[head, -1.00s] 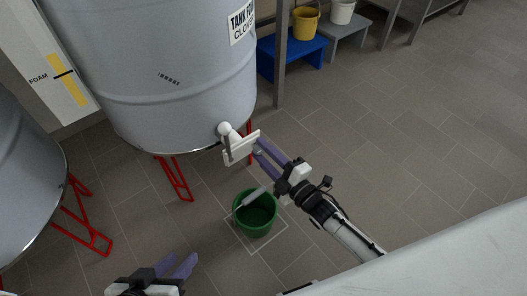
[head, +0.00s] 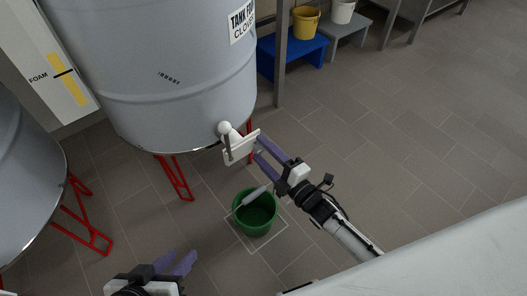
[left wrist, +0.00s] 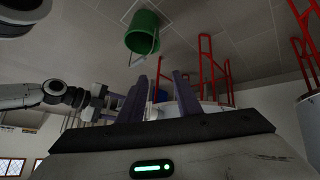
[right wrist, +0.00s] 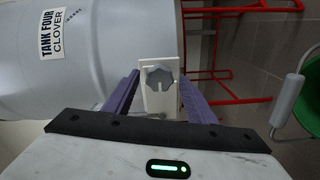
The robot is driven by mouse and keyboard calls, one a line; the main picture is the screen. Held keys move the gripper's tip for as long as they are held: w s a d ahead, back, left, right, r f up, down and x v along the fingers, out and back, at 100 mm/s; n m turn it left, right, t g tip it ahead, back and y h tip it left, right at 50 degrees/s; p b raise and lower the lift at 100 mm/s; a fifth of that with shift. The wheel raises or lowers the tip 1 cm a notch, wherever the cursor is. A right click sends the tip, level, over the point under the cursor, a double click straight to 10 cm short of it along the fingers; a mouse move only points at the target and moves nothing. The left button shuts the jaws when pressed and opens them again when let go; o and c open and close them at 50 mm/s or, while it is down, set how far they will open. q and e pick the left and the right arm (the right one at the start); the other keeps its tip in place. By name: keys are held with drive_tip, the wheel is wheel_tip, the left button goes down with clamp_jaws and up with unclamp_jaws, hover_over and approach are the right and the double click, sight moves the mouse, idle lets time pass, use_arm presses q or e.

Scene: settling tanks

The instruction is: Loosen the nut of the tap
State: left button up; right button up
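The tap is a white fitting low on the wall of the tank marked TANK FOUR CLOVER. It has a round knob (head: 225,128) and a pale plate (head: 240,149). In the right wrist view, a grey lobed nut (right wrist: 160,78) sits on the plate's face. My right gripper (head: 259,148) is open at the plate. Its purple fingers stand on either side of the nut in the right wrist view (right wrist: 159,85); whether they touch the plate's edges I cannot tell. My left gripper (head: 186,261) is open and empty, low in the head view, well away from the tap.
A green bucket (head: 246,228) stands on the floor below the tap, inside a marked square. Red tank legs (head: 176,180) stand behind it. A second tank (head: 25,190) is at the left. A blue step (head: 282,68) with a yellow bucket (head: 306,24) stands behind. The floor at right is clear.

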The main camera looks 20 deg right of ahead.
use_arm(q)
drive_tip(key=shift+s, duration=0.15)
use_arm(e)
drive_tip(key=shift+s+d, duration=0.15)
drive_tip(key=shift+s, duration=0.2)
use_arm(q)
drive_tip(key=a+r+t+p, duration=0.1)
drive_tip(key=p, duration=0.1)
drive_tip(key=shift+s+a+r+n+p, duration=0.1)
drive_tip(key=shift+a+r+n+p, duration=0.15)
drive_tip(key=shift+n+p, duration=0.15)
use_arm(e)
drive_tip(key=v, duration=0.9)
drive_tip(key=shift+s, duration=0.25)
drive_tip(key=shift+d+r, duration=0.1)
